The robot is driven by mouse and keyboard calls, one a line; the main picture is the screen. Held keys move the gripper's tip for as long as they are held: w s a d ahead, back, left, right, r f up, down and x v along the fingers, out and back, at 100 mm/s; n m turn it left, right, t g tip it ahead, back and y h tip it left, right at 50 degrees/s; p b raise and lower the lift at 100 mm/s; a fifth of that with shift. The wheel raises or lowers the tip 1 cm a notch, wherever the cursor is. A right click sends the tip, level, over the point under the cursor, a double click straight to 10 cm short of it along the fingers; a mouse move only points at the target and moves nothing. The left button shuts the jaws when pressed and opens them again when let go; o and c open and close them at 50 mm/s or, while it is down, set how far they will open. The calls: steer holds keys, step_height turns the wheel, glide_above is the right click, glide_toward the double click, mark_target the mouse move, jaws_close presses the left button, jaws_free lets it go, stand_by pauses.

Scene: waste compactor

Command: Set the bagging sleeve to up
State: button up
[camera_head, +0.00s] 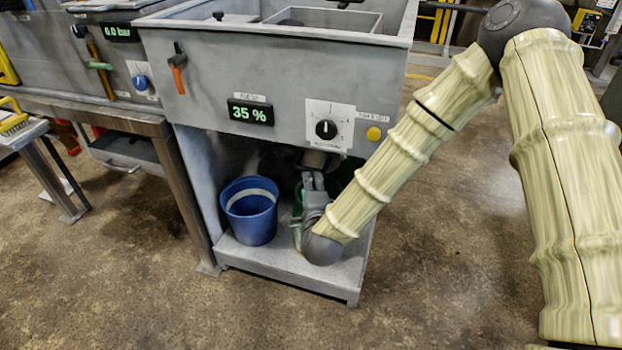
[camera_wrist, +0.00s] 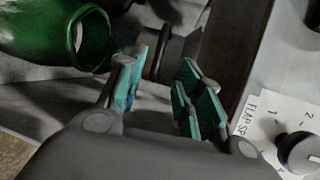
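No label in either view reads bagging sleeve. Under the machine's front panel, a short grey round fitting (camera_head: 318,159), perhaps the sleeve, shows partly behind my gripper (camera_head: 313,181). In the wrist view, a dark, flanged, spool-like piece (camera_wrist: 178,57) lies just beyond and partly between the teal-padded fingers of my gripper (camera_wrist: 162,92). The fingers are apart. I cannot tell whether they touch the piece. Its lower part is hidden by the fingers.
A blue bucket (camera_head: 250,211) stands on the lower shelf (camera_head: 285,262). A green container (camera_wrist: 50,32) is close left of the fingers. A black knob (camera_wrist: 299,151) on a white label is at the right. The panel has a 35 % display (camera_head: 250,113) and an orange-handled lever (camera_head: 178,75).

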steer(key=shift+v, duration=1)
